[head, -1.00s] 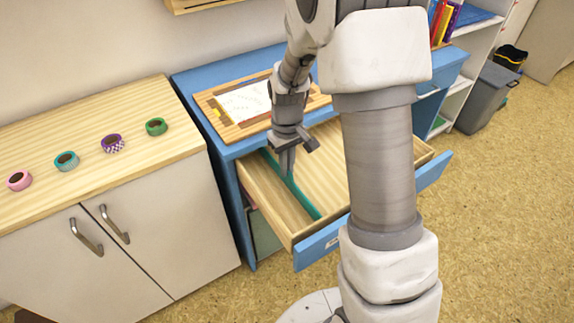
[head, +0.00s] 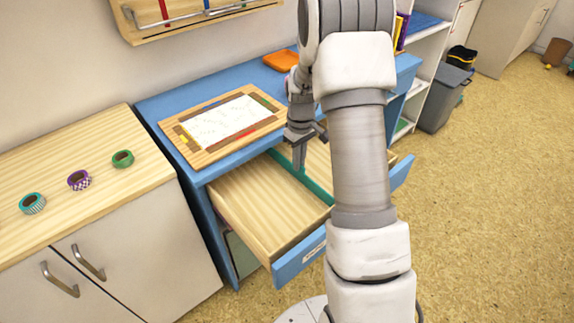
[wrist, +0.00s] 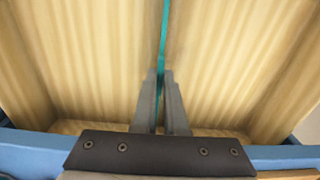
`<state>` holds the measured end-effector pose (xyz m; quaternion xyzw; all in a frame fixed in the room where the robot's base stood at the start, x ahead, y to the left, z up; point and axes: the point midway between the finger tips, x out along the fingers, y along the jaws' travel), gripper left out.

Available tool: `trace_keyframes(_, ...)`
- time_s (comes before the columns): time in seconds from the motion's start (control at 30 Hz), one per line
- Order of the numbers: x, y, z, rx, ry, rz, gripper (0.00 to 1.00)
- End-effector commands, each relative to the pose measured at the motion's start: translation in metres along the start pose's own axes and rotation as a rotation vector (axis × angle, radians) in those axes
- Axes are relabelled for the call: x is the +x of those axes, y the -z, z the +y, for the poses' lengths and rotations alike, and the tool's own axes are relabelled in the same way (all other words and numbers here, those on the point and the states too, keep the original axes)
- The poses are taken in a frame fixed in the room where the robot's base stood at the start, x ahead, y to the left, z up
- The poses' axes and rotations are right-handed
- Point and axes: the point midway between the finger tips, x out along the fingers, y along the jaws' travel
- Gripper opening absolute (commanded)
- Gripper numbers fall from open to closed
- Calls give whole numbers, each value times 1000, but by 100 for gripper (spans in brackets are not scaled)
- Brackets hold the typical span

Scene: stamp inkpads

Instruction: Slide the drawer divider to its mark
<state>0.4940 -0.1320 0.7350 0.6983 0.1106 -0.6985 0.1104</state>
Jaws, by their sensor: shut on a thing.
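The teal drawer divider (head: 318,190) stands across the open wooden drawer (head: 262,205) from back to front, with a wide empty bay to its left. My arm hides part of the bay to its right. My gripper (head: 298,165) reaches down into the drawer near its back and is shut on the divider. In the wrist view the divider (wrist: 164,35) runs as a thin upright strip between the two fingers of my gripper (wrist: 162,78), with bare wood on both sides. I see no mark in the drawer.
The blue desk (head: 160,112) holds a framed paper board (head: 220,120) and an orange tray (head: 281,61) behind the drawer. A cabinet (head: 60,180) with several tape rolls stands at the left. A grey bin (head: 440,97) stands right.

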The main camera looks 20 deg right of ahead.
Motion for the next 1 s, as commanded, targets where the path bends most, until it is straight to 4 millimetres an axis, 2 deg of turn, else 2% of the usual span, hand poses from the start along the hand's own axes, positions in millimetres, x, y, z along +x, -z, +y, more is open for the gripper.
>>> trace_keyframes(0.27, -1, 0, 1, 0, -1, 1, 0)
trace_keyframes(0.3, -1, 0, 0, 0, -1, 1, 17)
trace_keyframes(0.43, 0, 0, 0, 0, -1, 1, 40)
trace_keyframes(0.77, -2, 0, 0, 0, 0, 0, 40)
trace_keyframes(0.87, -11, 1, 0, 0, -1, 1, 40)
trace_keyframes(1.0, -38, 1, 0, 0, -2, 4, 40)
